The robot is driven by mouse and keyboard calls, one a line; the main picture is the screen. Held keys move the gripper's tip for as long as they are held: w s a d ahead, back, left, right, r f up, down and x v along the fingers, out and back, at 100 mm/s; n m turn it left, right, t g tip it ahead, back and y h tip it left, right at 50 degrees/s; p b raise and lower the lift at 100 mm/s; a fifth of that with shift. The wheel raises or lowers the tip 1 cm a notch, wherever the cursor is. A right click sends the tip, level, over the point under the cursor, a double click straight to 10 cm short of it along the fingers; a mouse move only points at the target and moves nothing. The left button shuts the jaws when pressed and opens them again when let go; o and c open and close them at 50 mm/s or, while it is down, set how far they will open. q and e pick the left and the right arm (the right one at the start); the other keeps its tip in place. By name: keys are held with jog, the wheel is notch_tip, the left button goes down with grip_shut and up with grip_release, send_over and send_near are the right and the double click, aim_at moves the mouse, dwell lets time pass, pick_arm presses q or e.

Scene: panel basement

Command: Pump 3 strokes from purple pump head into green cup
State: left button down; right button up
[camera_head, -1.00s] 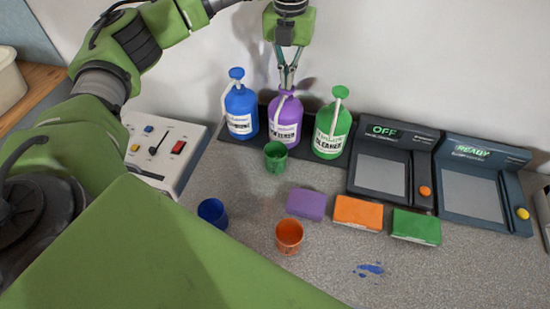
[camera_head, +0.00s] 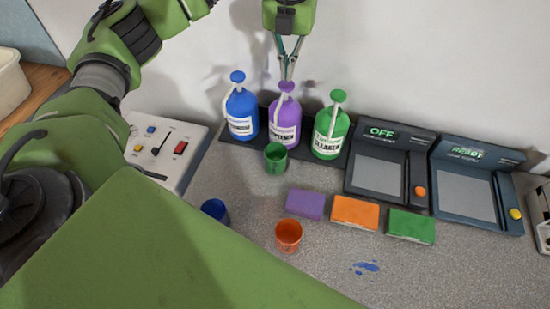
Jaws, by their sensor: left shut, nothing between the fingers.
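The purple pump bottle (camera_head: 285,124) stands between a blue and a green one at the back of the counter. Its purple pump head (camera_head: 287,87) is on top, with a pale spout pointing down toward the front. The green cup (camera_head: 275,158) stands upright in front of the purple bottle, below the spout. My left gripper (camera_head: 288,77) points down with its fingers shut and empty, the tips right at the top of the purple pump head. I cannot tell whether they touch it. My right gripper is out of view.
The blue bottle (camera_head: 241,113) and green bottle (camera_head: 331,131) stand close on either side. A blue cup (camera_head: 215,210), an orange cup (camera_head: 289,235) and purple, orange (camera_head: 355,212) and green sponges lie in front. Two dark devices (camera_head: 389,166) are at right, a switch panel (camera_head: 165,150) at left. A blue spill (camera_head: 365,267) marks the counter.

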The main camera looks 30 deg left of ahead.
aim_at(287, 84)
pick_arm(q)
jog(key=shift+f, duration=0.15)
dwell(0.3)
jog(key=shift+f+b, duration=1.35)
jog(key=shift+f, duration=0.7)
jog(key=shift+r+p, duration=1.5)
jog(key=shift+r, duration=0.7)
jog(key=shift+r, duration=0.1)
notch_tip(287, 84, up, 6)
jog(key=p, duration=0.4)
jog(key=shift+f, duration=0.2)
